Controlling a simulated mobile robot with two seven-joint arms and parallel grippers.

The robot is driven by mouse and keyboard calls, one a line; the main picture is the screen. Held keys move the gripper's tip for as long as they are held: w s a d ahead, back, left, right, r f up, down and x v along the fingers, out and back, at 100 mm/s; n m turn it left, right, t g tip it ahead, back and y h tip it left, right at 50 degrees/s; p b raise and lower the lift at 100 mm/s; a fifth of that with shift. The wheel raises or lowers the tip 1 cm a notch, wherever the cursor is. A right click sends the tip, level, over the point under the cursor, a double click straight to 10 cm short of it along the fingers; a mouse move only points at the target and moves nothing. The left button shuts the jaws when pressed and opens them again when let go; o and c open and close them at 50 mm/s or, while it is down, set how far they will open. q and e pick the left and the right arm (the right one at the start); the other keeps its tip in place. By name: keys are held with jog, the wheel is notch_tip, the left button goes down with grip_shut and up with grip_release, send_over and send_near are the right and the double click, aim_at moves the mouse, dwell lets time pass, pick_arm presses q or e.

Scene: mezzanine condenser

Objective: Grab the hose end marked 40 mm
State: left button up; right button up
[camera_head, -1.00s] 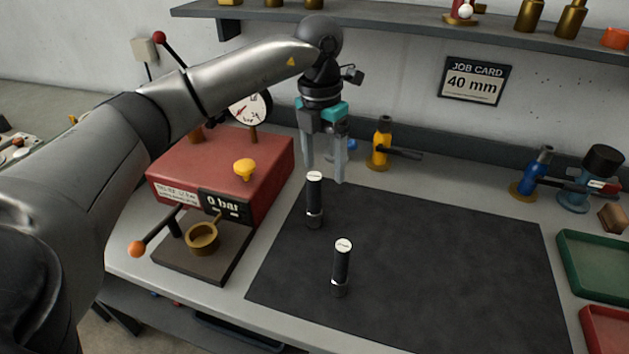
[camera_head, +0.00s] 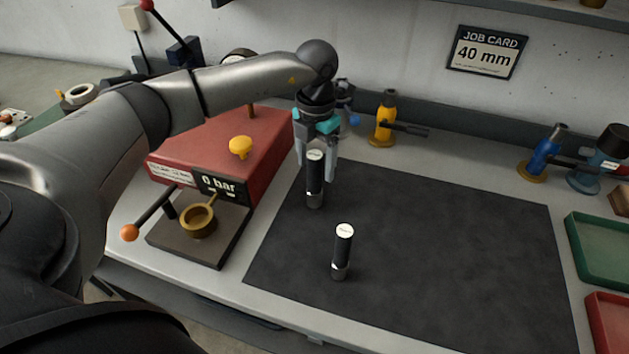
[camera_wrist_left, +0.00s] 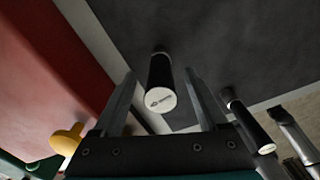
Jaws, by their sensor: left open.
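Two black upright hose ends with white top labels stand on the dark mat (camera_head: 450,230). The far hose end (camera_head: 315,180) is at the mat's back left, and the near hose end (camera_head: 342,253) is in front of it. Their label print is too small to read. In the left wrist view the far hose end (camera_wrist_left: 161,85) shows between the open fingers, apart from both. The near hose end (camera_wrist_left: 248,125) is to the right, outside them. My right gripper is not in view.
A wall card (camera_head: 487,52) reads "JOB CARD 40 mm". The red press box (camera_head: 225,150) with a "0 bar" display stands left of the gripper. A yellow tool (camera_head: 386,120) and blue tool (camera_head: 545,153) stand behind the mat. A green tray (camera_head: 600,250) is at right.

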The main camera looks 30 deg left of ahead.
aim_at(315, 179)
pick_arm(q)
jog(key=f, duration=0.5)
jog(key=shift+s, duration=0.2)
grip_shut()
dwell(0.3)
jog(key=shift+r, duration=0.1)
